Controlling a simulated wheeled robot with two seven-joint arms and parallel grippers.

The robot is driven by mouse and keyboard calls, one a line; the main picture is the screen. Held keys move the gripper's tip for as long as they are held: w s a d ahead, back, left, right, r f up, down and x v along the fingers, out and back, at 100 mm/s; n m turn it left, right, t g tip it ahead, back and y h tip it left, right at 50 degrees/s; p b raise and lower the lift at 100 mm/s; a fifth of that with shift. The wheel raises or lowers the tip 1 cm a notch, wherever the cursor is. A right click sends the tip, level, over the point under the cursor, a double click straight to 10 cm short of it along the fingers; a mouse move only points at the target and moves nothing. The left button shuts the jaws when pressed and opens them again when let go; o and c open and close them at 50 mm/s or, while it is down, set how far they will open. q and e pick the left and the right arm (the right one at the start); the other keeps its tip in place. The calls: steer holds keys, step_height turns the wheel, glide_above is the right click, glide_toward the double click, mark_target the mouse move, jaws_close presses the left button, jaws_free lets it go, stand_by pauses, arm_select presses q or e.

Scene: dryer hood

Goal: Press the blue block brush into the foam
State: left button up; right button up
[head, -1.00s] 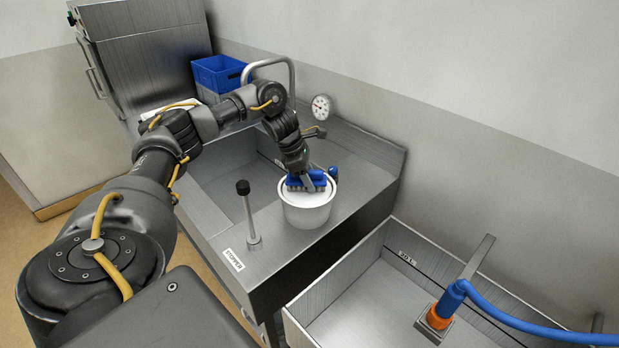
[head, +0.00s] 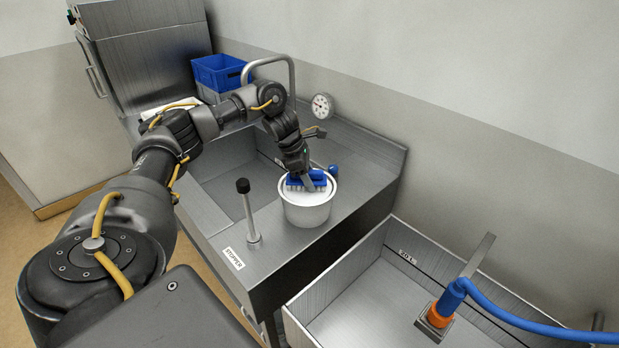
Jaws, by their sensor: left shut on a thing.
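The blue block brush (head: 294,184) is at the top of a white tub (head: 306,213), within its rim, with its pale bristles facing down. White foam (head: 318,194) shows inside the tub around the brush. My left gripper (head: 305,181) is shut on the brush from above. Its fingertips are partly hidden, and I cannot tell how deep the bristles sit in the foam. A second blue piece (head: 333,171) shows at the tub's far right rim. My right gripper is not in view.
The tub stands on a steel sink ledge beside an upright rod with a black knob (head: 243,186). A curved steel tap (head: 292,75), a gauge (head: 322,106) and a blue crate (head: 220,72) are behind. A blue hose (head: 520,318) lies over the front right basin.

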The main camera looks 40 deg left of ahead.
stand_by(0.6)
arm_select(q)
step_height(320, 180, up, 7)
steer(key=p, duration=0.5)
stand_by(0.5)
stand_by(0.3)
